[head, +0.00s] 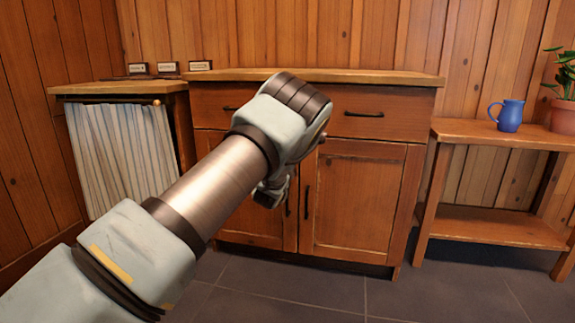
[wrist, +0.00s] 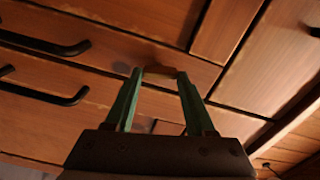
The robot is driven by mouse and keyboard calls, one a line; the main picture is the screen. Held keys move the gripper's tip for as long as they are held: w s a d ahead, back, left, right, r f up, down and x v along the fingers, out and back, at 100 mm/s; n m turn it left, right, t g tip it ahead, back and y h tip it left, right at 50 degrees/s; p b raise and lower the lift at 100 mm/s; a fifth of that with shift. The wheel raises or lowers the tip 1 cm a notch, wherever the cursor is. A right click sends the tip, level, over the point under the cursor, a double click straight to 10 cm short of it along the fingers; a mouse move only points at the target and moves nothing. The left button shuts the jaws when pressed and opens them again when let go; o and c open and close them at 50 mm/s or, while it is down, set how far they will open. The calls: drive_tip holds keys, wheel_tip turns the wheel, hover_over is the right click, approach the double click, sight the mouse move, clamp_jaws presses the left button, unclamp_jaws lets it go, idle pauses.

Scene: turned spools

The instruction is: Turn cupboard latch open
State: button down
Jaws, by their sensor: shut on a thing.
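The wooden cupboard (head: 345,200) stands ahead with two lower doors, both closed. The right door (head: 352,185) is in full view; my arm covers much of the left door (head: 245,222). My gripper (wrist: 160,76) is at the cupboard front, its two green fingers shut on a small brown wooden latch (wrist: 160,69) between the tips. In the head view my wrist hides the latch and the fingertips. The latch's exact angle is hard to tell. Two dark door handles show in the wrist view, one of them at the upper left (wrist: 48,43).
A drawer with a dark handle (head: 364,114) sits above the right door. A curtained shelf (head: 122,152) stands left. A low bench (head: 500,135) with a blue mug (head: 507,115) and a potted plant (head: 563,112) stands right. The tiled floor (head: 335,302) in front is clear.

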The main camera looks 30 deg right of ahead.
drive_tip(key=shift+f+m, duration=0.1)
drive_tip(key=shift+m, duration=1.1)
drive_tip(key=shift+c, duration=1.2)
unclamp_jaws()
drive_tip(key=shift+s+a, duration=0.1)
drive_tip(key=p+v, duration=0.2)
drive_tip(key=v, duration=0.8)
drive_tip(key=shift+s+a+p, duration=0.2)
drive_tip(key=shift+s+p, duration=0.05)
drive_tip(key=shift+p, duration=0.1)
